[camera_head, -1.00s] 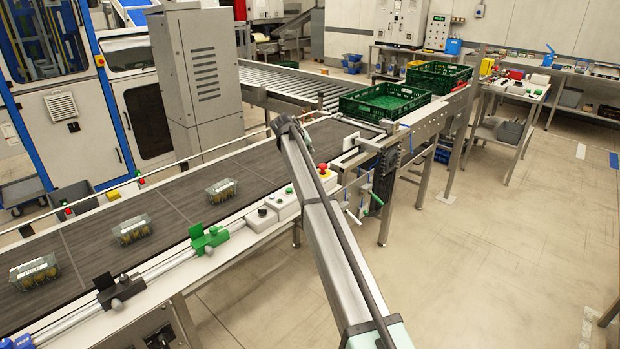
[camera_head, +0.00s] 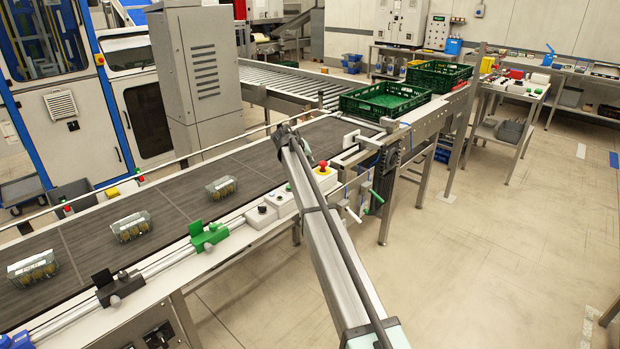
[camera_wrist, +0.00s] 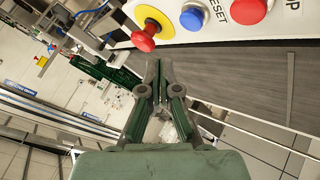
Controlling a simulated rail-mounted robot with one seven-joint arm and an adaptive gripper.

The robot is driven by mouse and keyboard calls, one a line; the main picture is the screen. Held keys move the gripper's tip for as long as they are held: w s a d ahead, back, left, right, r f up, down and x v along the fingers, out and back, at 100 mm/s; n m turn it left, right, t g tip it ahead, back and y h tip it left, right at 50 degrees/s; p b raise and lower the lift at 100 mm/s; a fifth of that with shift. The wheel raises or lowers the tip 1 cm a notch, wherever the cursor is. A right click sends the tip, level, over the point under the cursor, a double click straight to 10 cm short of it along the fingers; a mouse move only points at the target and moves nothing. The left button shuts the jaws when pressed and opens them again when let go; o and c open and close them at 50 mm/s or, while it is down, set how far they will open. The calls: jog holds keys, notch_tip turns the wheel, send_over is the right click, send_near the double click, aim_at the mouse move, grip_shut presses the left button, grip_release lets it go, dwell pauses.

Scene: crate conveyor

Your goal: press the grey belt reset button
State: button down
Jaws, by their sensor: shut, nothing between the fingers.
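In the wrist view a white control panel (camera_wrist: 176,38) crosses the top. It carries a red mushroom button (camera_wrist: 144,40) on a yellow base, a blue button (camera_wrist: 193,17) beside the word RESET, and a red button (camera_wrist: 248,10). No button there looks grey. My gripper (camera_wrist: 158,66) is shut and empty, its fingertips just below the red mushroom button in the picture; contact cannot be told. In the head view the red mushroom button (camera_head: 322,168) and a white box (camera_head: 262,217) with dark buttons sit along the belt's near edge. My arm hides part of this area and most of my gripper.
The dark belt (camera_head: 170,205) carries clear punnets (camera_head: 221,187), (camera_head: 132,227), (camera_head: 33,269). A green clamp (camera_head: 209,235) sits on the near rail. Green crates (camera_head: 385,100) stand at the belt's far end. The floor (camera_head: 490,260) at right is clear.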

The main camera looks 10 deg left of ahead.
jog(key=shift+f+b, duration=0.55)
jog(key=shift+f, duration=1.15)
jog(key=shift+f, duration=0.1)
jog(key=shift+f+b, duration=0.3)
jog(key=shift+f, duration=0.05)
jog(key=shift+f+b, duration=0.3)
jog(key=shift+f, duration=0.15)
dwell(0.8)
jog(key=shift+r, duration=0.85)
jog(key=shift+r+p, duration=0.85)
jog(key=shift+r, duration=1.7)
